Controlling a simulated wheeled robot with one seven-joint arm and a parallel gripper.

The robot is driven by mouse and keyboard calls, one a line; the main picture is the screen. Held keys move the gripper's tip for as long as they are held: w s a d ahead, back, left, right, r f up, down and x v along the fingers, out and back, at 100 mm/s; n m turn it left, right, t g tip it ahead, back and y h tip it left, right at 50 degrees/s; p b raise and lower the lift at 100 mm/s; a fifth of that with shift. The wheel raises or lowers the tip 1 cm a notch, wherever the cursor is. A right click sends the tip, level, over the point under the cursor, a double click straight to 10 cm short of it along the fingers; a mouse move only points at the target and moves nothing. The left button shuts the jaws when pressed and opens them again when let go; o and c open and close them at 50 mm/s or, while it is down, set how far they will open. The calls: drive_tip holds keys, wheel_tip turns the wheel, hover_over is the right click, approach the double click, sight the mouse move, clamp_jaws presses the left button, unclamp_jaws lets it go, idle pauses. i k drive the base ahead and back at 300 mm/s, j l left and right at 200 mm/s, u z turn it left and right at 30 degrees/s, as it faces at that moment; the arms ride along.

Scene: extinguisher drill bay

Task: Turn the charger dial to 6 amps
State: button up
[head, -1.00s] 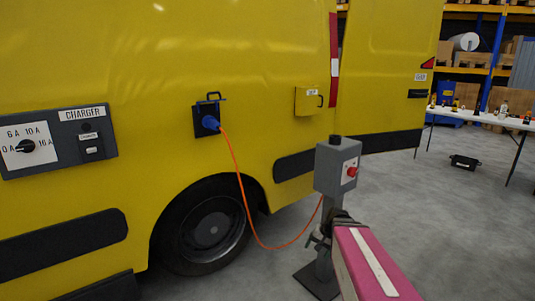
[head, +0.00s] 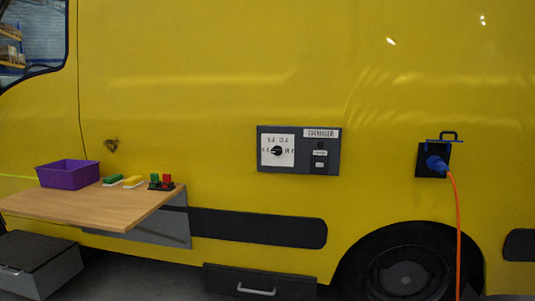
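The charger panel (head: 333,165) is a dark grey plate on the yellow van's side, a little right of centre in the head view. Its white dial face (head: 268,159) carries a black dial knob (head: 277,151). Small amp marks stand around the knob, with two above it and one at each side. The knob's pointer is too small to read surely. To the right of the dial are a CHARGER label (head: 321,133) and a dark switch block (head: 320,156). My gripper is not in view.
A wooden fold-out shelf (head: 100,208) juts out at left, with a purple bin (head: 68,174) and small coloured items. A grey box (head: 40,265) stands below. A blue plug (head: 436,163) with an orange cable (head: 456,220) is at right. Nothing blocks the panel's front.

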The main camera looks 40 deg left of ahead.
sight(276, 149)
drive_tip(key=u, duration=2)
